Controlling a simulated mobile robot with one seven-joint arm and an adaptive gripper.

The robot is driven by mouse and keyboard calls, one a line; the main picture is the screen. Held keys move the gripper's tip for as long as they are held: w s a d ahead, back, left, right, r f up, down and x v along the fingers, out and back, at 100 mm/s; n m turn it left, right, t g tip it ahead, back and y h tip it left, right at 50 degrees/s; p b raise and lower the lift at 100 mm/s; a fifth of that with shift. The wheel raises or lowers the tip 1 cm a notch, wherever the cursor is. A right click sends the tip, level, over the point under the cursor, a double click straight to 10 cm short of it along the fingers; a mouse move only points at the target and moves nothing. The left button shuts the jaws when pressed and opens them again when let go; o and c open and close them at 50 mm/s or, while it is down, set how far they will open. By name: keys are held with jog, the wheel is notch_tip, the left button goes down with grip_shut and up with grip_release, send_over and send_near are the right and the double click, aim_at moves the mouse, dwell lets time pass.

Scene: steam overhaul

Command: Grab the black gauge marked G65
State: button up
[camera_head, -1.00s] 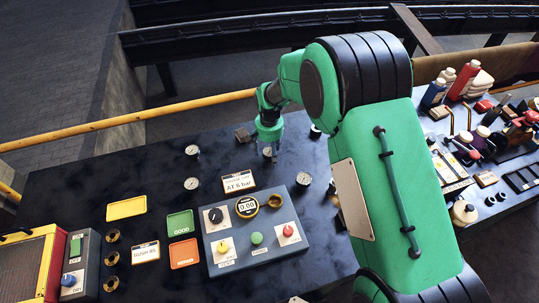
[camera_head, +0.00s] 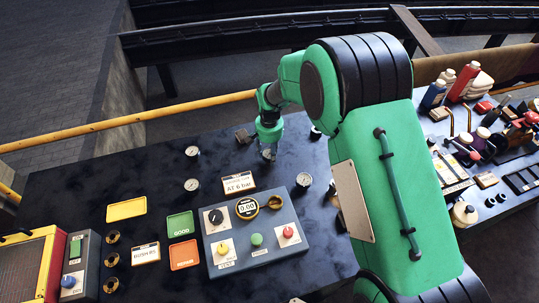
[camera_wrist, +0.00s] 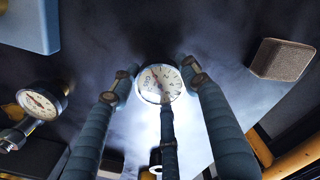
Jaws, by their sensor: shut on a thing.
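A small round gauge with a white dial (camera_wrist: 155,78) sits between the blue-grey fingers of my gripper (camera_wrist: 158,92) in the wrist view. The fingers are shut on its rim, and its dial faces the camera. Its marking is too small to read, so I cannot tell if it is G65. In the head view my gripper (camera_head: 268,150) is low over the back of the dark table, and the fingers largely cover the gauge.
Other white-dial gauges lie on the table (camera_head: 90,190): two to the left (camera_head: 192,151) (camera_head: 191,184) and one to the right (camera_head: 304,179). A brown block (camera_wrist: 282,59) is close by. A control box (camera_head: 252,236) and coloured trays (camera_head: 126,210) stand nearer.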

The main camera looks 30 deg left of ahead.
jog(key=shift+r, duration=0.55)
jog(key=r, duration=0.2)
jog(key=shift+s+d+r+p, duration=0.2)
jog(key=shift+r+p, duration=0.1)
jog(key=shift+p, duration=0.1)
jog(key=s+d, duration=0.3)
jog(key=s+d+r, duration=0.1)
jog(key=s+d, duration=0.3)
jog(key=s+d+p, duration=0.1)
jog(key=s+d, duration=0.2)
jog(key=s, duration=0.1)
jog(key=shift+s+d+r, duration=0.15)
jog(key=shift+s, duration=0.05)
